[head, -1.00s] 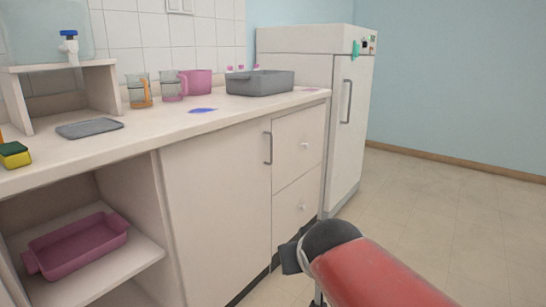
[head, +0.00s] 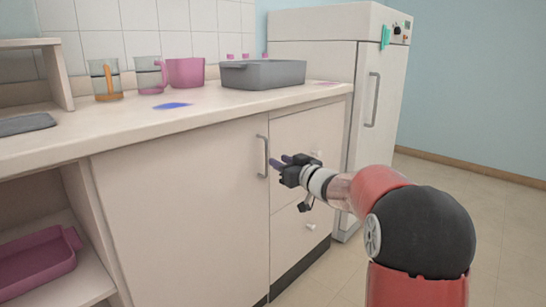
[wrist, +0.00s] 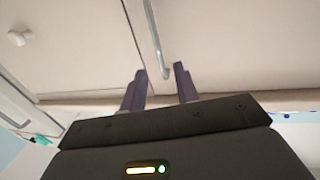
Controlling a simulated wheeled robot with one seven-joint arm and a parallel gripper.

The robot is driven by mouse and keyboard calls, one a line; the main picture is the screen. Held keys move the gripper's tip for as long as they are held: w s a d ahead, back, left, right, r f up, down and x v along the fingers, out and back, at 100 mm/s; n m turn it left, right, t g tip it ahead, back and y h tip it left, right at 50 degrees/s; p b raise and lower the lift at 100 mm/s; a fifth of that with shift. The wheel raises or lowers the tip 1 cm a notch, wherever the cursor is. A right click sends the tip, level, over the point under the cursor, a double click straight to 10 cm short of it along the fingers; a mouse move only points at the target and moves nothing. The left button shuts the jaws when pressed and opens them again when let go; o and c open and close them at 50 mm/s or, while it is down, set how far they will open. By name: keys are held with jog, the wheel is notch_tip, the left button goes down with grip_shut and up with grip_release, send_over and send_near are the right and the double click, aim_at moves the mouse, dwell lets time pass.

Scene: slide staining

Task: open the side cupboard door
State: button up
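The cupboard door (head: 185,205) is a plain cream panel under the counter and looks shut. Its grey vertical bar handle (head: 262,157) is near the door's right edge. My gripper (head: 279,161) is just right of the handle in the head view, in front of the drawers. In the wrist view my gripper (wrist: 161,80) is open, with two dark fingers apart. The handle (wrist: 154,38) shows there as a bar whose near end lines up with the gap between the fingertips. I cannot tell whether the fingers touch it.
Drawers with small white knobs (head: 311,226) are right of the door. An open shelf with a pink tray (head: 38,262) is at left. The counter (head: 120,127) above holds a grey basin (head: 263,75) and jugs. A white fridge (head: 340,55) stands at right; floor beyond is clear.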

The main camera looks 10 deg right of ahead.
jog(key=shift+x, duration=2.75)
grip_shut()
